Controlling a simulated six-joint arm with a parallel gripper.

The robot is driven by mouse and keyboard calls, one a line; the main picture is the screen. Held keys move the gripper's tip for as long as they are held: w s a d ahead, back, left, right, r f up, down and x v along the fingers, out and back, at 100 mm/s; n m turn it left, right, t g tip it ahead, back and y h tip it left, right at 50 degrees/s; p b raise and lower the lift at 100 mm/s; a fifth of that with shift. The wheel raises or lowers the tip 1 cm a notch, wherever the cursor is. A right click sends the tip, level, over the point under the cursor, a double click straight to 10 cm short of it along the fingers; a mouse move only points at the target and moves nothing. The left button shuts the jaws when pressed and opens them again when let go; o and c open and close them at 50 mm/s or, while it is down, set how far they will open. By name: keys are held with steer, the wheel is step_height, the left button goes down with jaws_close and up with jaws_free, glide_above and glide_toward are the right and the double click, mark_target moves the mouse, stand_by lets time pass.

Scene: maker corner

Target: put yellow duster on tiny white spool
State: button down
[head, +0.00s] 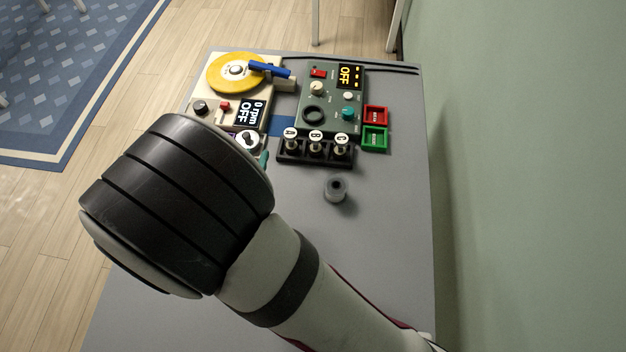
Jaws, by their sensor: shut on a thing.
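I see no yellow duster; my arm's large dark joint covers the left middle of the table. I cannot make out a tiny white spool for sure. A small grey hollow cylinder (336,190) stands upright on the bare table, right of my arm, but it looks grey, not white. My gripper is hidden behind my own arm in the head view, so its fingers and anything in them do not show.
The grey table (390,230) holds a machine with a yellow disc (221,79) and a blue lever (270,69), a grey-green control box (331,97), a black rack (288,158) labelled A, B, C, a red tray (376,105) and a green tray (383,147). The right front is clear; a wall (520,180) stands right.

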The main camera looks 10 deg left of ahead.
steer(key=w+d+m+h, duration=0.4)
steer(key=w+d, duration=0.1)
steer(key=d, duration=0.5)
steer(key=m+g+h, duration=0.2)
steer(key=h, duration=0.1)
glide_above(336, 190)
steer(key=w+d, duration=0.2)
steer(key=w, duration=0.2)
step_height(336, 190, down, 6)
steer(key=shift+s+a+f, duration=0.1)
steer(key=shift+a+f, duration=0.1)
steer(key=shift+f, duration=0.25)
steer(key=shift+f, duration=0.15)
steer(key=c, duration=0.7)
jaws_free()
steer(key=shift+o, duration=0.2)
